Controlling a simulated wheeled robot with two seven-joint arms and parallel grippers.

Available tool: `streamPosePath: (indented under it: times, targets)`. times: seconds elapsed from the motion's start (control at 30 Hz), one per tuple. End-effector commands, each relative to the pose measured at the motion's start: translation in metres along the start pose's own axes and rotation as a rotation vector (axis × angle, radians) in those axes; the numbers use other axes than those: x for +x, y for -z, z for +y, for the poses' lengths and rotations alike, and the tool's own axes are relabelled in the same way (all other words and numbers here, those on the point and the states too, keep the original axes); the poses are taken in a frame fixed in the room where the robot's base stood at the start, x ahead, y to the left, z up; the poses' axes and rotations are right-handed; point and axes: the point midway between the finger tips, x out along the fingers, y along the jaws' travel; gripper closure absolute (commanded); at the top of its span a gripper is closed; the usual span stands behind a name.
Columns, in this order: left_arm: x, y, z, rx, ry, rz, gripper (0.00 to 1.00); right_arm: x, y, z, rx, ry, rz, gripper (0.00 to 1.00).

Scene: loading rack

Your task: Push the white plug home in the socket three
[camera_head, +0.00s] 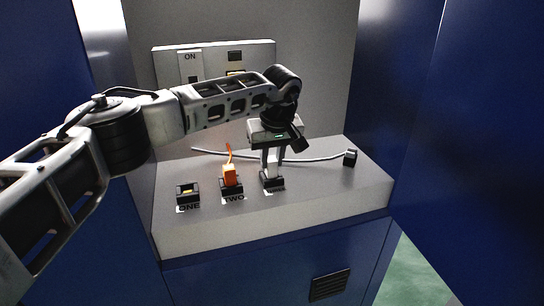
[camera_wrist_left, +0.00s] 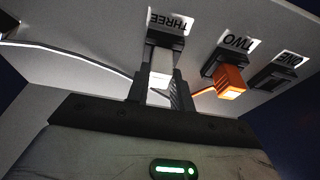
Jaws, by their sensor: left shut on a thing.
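The white plug (camera_wrist_left: 160,70) is between the fingers of my left gripper (camera_wrist_left: 159,97), which is shut on it. The plug's far end is at the mouth of the black socket three (camera_wrist_left: 166,40), by the THREE label. I cannot tell how deep it sits. In the head view my left gripper (camera_head: 272,168) points down over socket three (camera_head: 272,184), and its fingers hide most of the plug. My right gripper is not in view.
An orange plug (camera_head: 229,174) stands in socket two (camera_head: 232,187), close left of my gripper. Socket one (camera_head: 187,191) is empty. A white cable (camera_head: 320,158) runs across the grey ledge (camera_head: 340,190) to a black block (camera_head: 350,158). Blue walls flank both sides.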

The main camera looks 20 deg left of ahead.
Motion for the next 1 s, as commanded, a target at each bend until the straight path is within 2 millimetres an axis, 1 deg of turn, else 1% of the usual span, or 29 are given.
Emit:
streamPosePath:
  times: [0.7, 0.73, 0.8, 1.0]
  targets:
    - [0.0038, -0.0011, 0.0, 0.0, 0.0, 0.0, 1.0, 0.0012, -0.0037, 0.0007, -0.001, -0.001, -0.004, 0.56]
    - [0.0039, -0.0011, 0.0, 0.0, 0.0, 0.0, 0.69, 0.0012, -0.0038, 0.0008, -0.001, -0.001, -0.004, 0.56]
    - [0.0039, -0.0011, 0.0, 0.0, 0.0, 0.0, 0.52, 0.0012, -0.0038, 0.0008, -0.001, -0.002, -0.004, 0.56]
    - [0.0038, -0.0011, 0.0, 0.0, 0.0, 0.0, 0.52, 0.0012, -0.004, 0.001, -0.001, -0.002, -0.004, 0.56]
